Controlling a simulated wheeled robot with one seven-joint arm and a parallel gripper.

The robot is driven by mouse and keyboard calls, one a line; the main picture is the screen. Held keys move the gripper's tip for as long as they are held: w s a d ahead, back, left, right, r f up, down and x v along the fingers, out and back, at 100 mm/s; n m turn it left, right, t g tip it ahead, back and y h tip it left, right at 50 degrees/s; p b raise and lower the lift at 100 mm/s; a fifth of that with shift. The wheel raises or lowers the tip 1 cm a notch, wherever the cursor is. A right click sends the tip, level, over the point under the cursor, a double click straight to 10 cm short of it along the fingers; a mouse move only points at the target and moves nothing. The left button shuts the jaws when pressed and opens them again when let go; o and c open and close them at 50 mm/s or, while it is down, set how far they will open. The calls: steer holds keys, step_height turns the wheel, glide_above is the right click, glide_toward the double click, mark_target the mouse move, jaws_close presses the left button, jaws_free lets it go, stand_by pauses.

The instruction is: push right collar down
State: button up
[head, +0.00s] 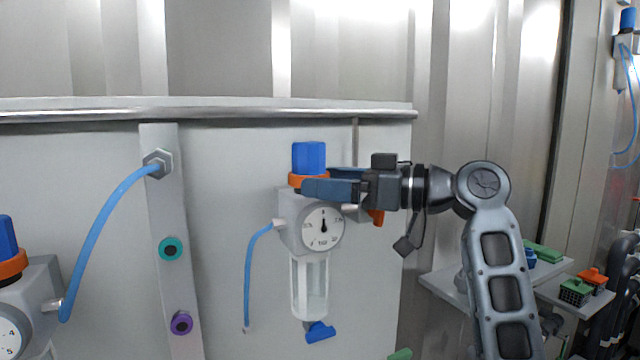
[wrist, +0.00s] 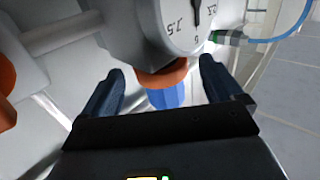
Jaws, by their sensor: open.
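The right regulator has a blue knob (head: 309,157), an orange collar (head: 296,181) below it, a round gauge (head: 323,228) and a clear bowl. My gripper (head: 317,180) is open at collar height, reaching in from the right. Its near finger covers part of the collar in the head view. In the wrist view the picture is turned over: the orange collar (wrist: 163,76) and blue knob (wrist: 166,97) lie between the two spread fingers, with gaps visible on both sides. I cannot tell whether either finger touches the collar.
A left regulator with its own orange collar (head: 13,264) is at the left edge. A blue hose (head: 97,222) runs to a grey upright strip. A metal rail (head: 205,114) tops the panel. A side shelf (head: 452,287) stands at the lower right behind my arm.

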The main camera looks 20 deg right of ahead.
steer(key=shift+b+v, duration=0.45)
steer(key=shift+v, duration=2.35)
